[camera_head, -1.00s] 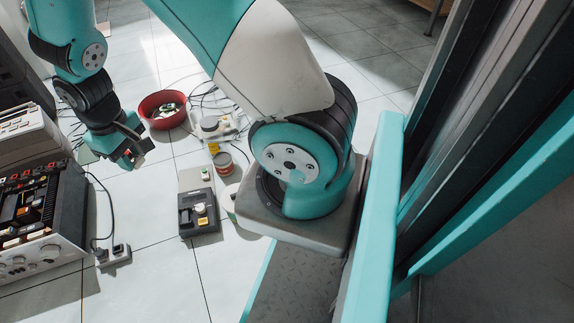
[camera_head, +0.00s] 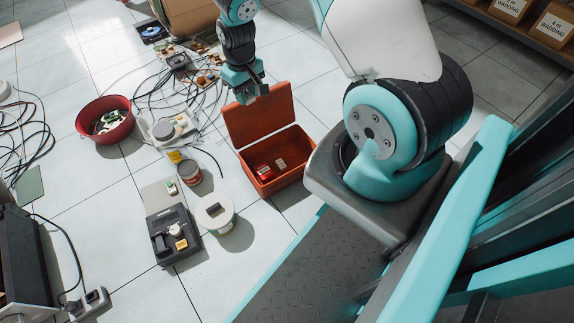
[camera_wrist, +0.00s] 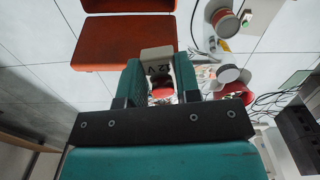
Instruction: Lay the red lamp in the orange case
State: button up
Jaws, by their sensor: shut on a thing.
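The orange case (camera_head: 272,186) stands open on the floor in the head view, with its lid (camera_head: 258,116) raised at the back. A red item (camera_head: 263,172) and a small pale item (camera_head: 281,163) lie inside it. My gripper (camera_head: 252,97) is above the raised lid. In the wrist view my gripper (camera_wrist: 160,85) is shut on a pale block marked "12 V" with a red round part, which looks like the red lamp (camera_wrist: 158,55). The orange case (camera_wrist: 125,42) shows ahead of the fingers there. In the head view the held lamp is too dark to make out.
A white tub (camera_head: 215,213), a black device (camera_head: 172,236) and a small tin (camera_head: 190,172) stand left of the case. A red bowl (camera_head: 105,119) and tangled cables lie farther left. A cardboard box (camera_head: 187,15) is behind my arm.

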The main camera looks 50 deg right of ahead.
jog(key=s+d+f+m+b, duration=0.1)
jog(key=s+d+f, duration=0.1)
jog(key=d+f, duration=0.65)
jog(key=m+b, duration=0.1)
jog(key=b, duration=0.8)
send_over(298, 154)
jog(key=s+a, duration=0.1)
jog(key=a, duration=0.1)
jog(key=f, duration=2.4)
jog(key=shift+d+f, duration=0.2)
jog(key=shift+f, duration=0.15)
jog(key=shift+f+b, duration=1.2)
jog(key=shift+f, duration=1.15)
jog(key=shift+f, duration=0.25)
jog(key=o, duration=0.9)
jog(key=shift+r, duration=0.15)
